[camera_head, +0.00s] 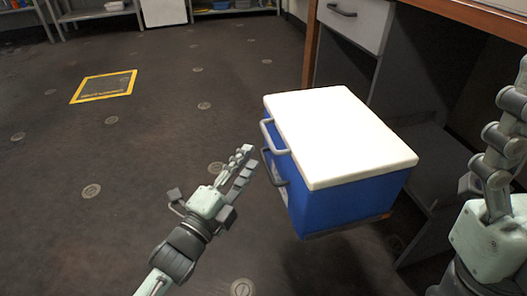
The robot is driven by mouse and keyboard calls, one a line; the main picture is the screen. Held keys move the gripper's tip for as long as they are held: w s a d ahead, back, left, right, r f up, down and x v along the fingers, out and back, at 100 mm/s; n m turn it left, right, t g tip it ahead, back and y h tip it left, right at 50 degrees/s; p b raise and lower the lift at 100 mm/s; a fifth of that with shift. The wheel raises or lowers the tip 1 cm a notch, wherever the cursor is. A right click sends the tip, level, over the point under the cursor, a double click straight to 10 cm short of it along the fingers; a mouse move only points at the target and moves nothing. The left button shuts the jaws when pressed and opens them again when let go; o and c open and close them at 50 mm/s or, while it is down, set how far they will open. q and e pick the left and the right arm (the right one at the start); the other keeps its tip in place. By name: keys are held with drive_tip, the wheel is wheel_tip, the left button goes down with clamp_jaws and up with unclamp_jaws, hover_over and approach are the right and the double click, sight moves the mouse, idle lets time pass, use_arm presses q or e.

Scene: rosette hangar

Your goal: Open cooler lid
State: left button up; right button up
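The cooler has a blue body (335,207) and a flat white lid (338,137), which lies closed on top. A light grey handle (272,137) sits at the lid's left edge, and a dark handle (272,167) is below it on the body. My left gripper (212,177) is just left of the cooler, with fingers extended toward the handles and its thumb spread away. It is open and empty, apart from the handles. My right gripper (503,138) is at the right edge, fingers pointing up, open and empty, partly cut off by the frame.
A desk with a brown top (468,15) and a white drawer (355,22) stands behind and right of the cooler. Shelves (95,14) line the back wall. The dark floor on the left is clear, with a flat yellow-framed marking (104,86).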

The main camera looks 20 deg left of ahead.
use_arm(q)
drive_tip(key=b+x, duration=0.1)
drive_tip(key=x, duration=0.6)
drive_tip(key=shift+w, duration=0.35)
drive_tip(key=shift+d+r, duration=0.1)
drive_tip(key=shift+c, duration=0.5)
clamp_jaws()
